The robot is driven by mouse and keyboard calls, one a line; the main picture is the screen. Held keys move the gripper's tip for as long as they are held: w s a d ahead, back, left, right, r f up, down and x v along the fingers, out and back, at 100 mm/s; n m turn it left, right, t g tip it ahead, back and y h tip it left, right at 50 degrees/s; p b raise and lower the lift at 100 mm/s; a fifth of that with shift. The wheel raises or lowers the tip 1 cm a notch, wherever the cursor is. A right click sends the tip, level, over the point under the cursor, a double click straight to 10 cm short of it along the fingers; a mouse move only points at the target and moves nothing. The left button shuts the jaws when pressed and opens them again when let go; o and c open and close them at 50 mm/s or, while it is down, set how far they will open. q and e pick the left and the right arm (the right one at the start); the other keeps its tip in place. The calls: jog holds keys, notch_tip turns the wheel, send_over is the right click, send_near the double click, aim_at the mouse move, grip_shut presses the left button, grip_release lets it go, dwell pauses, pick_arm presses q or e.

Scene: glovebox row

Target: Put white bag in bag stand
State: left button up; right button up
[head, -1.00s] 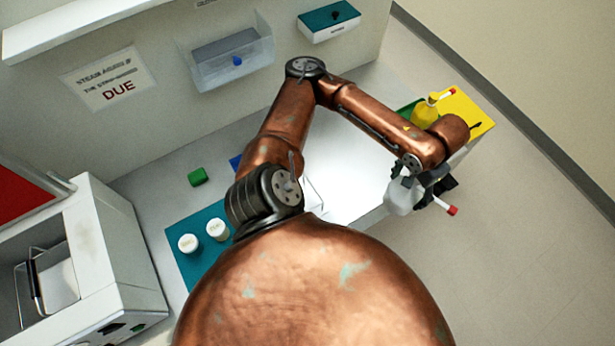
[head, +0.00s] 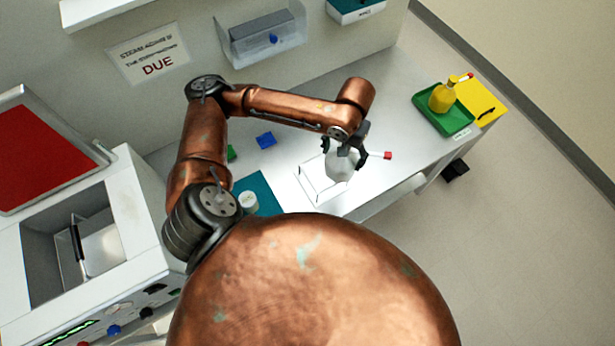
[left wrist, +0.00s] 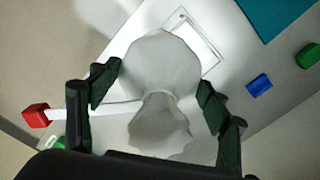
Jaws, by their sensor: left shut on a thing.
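My left gripper (head: 345,148) is shut on the white bag (head: 340,167), whose red-tipped piece sticks out to the right. In the left wrist view the white bag (left wrist: 160,70) sits between the dark fingers of the left gripper (left wrist: 157,98), its gathered neck towards the wrist. The bag stand (head: 308,187) looks like a thin pale frame on the bright bench top. It partly shows beyond the bag in the left wrist view (left wrist: 205,35). The bag overlaps the stand's right part in the head view; the gap in height is hard to tell. My right gripper is not in view.
A green tray (head: 428,112) with a yellow bottle-shaped bag (head: 442,98) stands at the bench's right end, beside a yellow pad (head: 485,100). A blue block (head: 266,140) and a teal mat (head: 262,190) with a white jar (head: 249,201) lie left of the stand.

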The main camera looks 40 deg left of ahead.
pick_arm(q)
jog(key=n+p, duration=0.1)
jog(key=p, duration=0.1)
jog(key=w+a+f+n+p, duration=0.1)
jog(key=p, duration=0.1)
jog(key=w+a+n+p, duration=0.1)
jog(key=n+p, duration=0.1)
jog(key=shift+a+f+p, duration=0.2)
jog(key=shift+f+p, duration=0.1)
jog(key=a+f+n+p, duration=0.2)
jog(key=f, duration=0.5)
jog(key=s+a+f+n+p, duration=0.1)
jog(key=f+p, duration=0.2)
jog(key=f, duration=0.4)
jog(key=shift+a+f+n, duration=0.35)
jog(key=shift+a+n, duration=0.05)
jog(key=shift+s+f, duration=0.1)
jog(key=o, duration=1.5)
jog(key=shift+c, duration=0.2)
